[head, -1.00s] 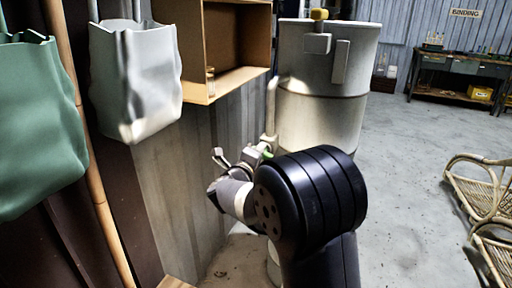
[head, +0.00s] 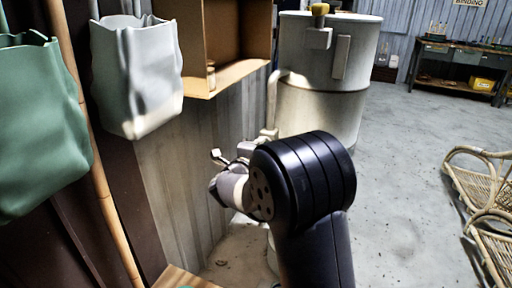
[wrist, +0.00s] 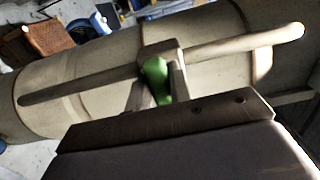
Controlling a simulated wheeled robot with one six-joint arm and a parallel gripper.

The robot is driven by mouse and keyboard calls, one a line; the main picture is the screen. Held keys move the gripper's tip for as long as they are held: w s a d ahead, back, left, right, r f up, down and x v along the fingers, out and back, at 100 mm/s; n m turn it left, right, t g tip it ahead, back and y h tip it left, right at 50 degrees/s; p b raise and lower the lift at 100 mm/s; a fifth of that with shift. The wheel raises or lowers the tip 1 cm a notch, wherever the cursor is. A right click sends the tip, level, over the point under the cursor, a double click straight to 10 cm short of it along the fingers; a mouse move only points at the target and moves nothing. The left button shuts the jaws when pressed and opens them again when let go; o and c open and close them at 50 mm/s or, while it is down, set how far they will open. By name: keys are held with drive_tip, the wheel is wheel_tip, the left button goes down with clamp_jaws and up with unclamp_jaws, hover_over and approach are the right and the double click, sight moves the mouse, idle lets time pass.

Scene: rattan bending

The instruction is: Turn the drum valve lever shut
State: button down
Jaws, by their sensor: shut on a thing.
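The tall pale drum (head: 322,112) stands behind my arm, with a pale pipe (head: 272,100) on its left side. In the wrist view the drum (wrist: 215,80) lies across the picture, and the thin pipe (wrist: 90,82) crosses in front of it. The green valve lever (wrist: 156,80) is between the fingers of my gripper (wrist: 159,76), which is shut on it, just below a pale block on the pipe. In the head view my dark arm joint hides the lever and the fingertips. I cannot tell the lever's exact angle.
A wooden shelf box (head: 228,45) and the grey wall panel are close on the left. A white bag (head: 137,75) and a green bag (head: 40,120) hang farther left. Rattan chair frames (head: 488,190) stand on the right. Grey floor (head: 400,170) between is clear.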

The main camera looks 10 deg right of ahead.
drive_tip(key=c, duration=1.3)
unclamp_jaws()
drive_tip(key=shift+s+r, duration=0.1)
drive_tip(key=p+v, duration=0.1)
drive_tip(key=v, duration=1)
drive_tip(key=shift+d, duration=0.1)
drive_tip(key=b+x, duration=0.1)
drive_tip(key=x, duration=1)
